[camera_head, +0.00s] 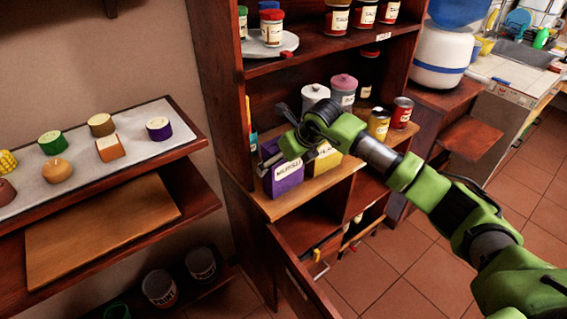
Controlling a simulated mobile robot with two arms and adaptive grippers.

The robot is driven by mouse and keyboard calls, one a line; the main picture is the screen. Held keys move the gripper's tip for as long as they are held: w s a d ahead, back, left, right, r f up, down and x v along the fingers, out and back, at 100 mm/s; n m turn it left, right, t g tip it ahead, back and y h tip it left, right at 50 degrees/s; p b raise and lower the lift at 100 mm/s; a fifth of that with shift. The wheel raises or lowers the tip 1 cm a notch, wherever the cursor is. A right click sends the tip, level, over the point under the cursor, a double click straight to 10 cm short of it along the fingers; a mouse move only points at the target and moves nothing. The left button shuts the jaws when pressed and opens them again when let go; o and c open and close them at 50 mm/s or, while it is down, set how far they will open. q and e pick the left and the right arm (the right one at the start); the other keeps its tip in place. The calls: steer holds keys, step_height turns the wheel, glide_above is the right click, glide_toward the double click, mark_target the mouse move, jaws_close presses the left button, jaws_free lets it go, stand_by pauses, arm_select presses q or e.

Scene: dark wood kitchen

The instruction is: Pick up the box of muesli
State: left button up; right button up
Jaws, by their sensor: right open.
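The box of muesli (284,181) is purple with a white label and stands upright near the left end of the middle cupboard shelf. My right arm reaches in from the lower right, and its right gripper (274,142) is at the top of the box, open. Its fingers hide part of the box's upper edge; I cannot tell whether they touch it. My left gripper is not in view.
A yellow box (322,162) stands right beside the muesli, partly under my gripper. Canisters (343,89) and cans (401,113) stand farther right and behind. The upper shelf (300,59) is overhead. An open cabinet door (297,275) hangs below. A shelf with a white tray (85,170) is left.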

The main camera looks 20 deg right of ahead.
steer(key=c, duration=1.4)
steer(key=shift+r, duration=0.2)
